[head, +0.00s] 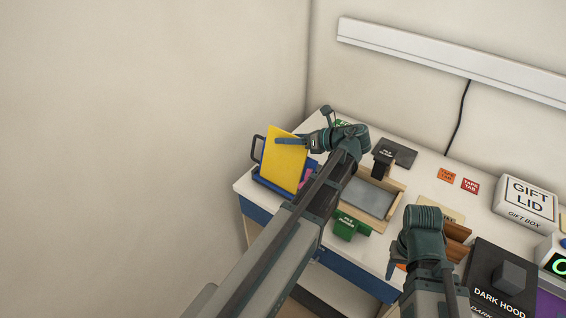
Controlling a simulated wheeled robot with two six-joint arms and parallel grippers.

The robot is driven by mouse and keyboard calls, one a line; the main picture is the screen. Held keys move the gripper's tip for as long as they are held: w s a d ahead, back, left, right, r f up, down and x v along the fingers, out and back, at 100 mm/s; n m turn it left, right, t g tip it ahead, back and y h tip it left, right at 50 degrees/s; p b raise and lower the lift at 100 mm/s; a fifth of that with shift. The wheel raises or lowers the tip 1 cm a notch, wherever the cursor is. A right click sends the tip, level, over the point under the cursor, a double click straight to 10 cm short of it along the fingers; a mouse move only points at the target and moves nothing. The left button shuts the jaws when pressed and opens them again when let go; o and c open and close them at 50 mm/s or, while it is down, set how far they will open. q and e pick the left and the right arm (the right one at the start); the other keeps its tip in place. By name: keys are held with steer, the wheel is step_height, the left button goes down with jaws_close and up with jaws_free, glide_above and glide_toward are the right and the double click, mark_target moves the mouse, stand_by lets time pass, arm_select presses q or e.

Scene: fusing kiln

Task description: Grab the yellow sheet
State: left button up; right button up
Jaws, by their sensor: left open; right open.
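The yellow sheet (284,160) stands upright, leaning slightly, in a blue rack (268,183) at the left end of the table. My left gripper (303,127) is open at the sheet's upper right. One finger crosses in front of the sheet's top part; the other finger points up and back, to the right of the sheet. I cannot tell whether the finger touches the sheet. My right gripper (394,262) hangs low over the front of the table, far from the sheet. Its fingers are mostly hidden by its own wrist.
A wooden frame tray (370,198) with a grey panel, green blocks (346,228) and a black block (383,164) lie right of the rack. A gift lid box (526,200) and the dark hood (500,275) are at the right. The wall stands close behind the rack.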

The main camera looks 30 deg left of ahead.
arm_select(q)
jaws_close()
stand_by(1.4)
